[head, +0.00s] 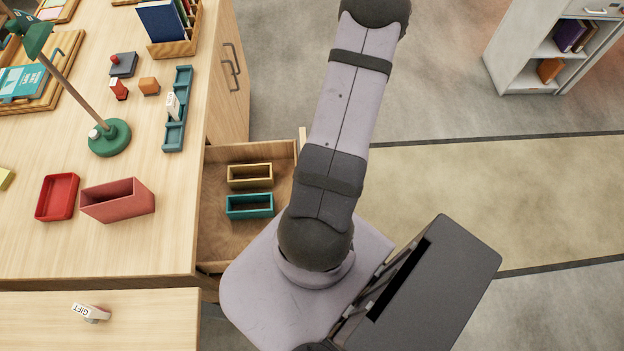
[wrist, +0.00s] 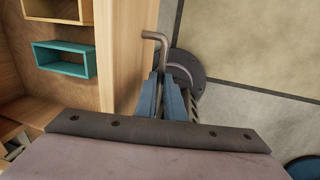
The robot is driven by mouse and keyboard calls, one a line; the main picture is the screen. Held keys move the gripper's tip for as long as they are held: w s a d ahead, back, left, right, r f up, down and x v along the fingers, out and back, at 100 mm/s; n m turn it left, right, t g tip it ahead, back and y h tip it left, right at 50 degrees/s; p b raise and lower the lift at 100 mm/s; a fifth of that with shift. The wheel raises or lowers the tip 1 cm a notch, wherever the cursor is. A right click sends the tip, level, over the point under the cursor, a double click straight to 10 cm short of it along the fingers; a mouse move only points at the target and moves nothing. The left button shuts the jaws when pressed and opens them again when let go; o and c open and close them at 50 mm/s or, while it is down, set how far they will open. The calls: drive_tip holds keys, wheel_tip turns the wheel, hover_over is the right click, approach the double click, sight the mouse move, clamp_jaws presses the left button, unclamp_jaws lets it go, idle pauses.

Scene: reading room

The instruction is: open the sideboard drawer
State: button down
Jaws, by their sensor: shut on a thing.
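The sideboard drawer (head: 228,226) stands pulled out from the wooden sideboard, and its inside shows in the head view. Its wooden front (wrist: 128,55) shows in the wrist view. A grey bar handle (wrist: 154,36) sticks out from that front. My gripper (wrist: 160,98) has its blue fingers shut on the handle, whose bent end shows beyond the fingertips. In the head view my arm hides the gripper, the handle and part of the drawer's right side.
A yellow box (head: 250,176) and a teal box (head: 250,206) lie inside the drawer. The sideboard top (head: 170,245) holds a green lamp (head: 110,137), a red tray (head: 57,197) and a pink bin (head: 118,200). A grey shelf (head: 520,78) stands far right. Floor right of the drawer is mostly clear.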

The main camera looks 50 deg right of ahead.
drive_tip(key=shift+d, duration=0.1)
drive_tip(key=c, duration=1.8)
unclamp_jaws()
drive_tip(key=shift+c, duration=0.2)
drive_tip(key=shift+r, duration=0.1)
wheel_tip(320, 180, up, 7)
drive_tip(key=s+p, duration=0.1)
drive_tip(key=p, duration=0.5)
drive_tip(key=shift+d, duration=0.4)
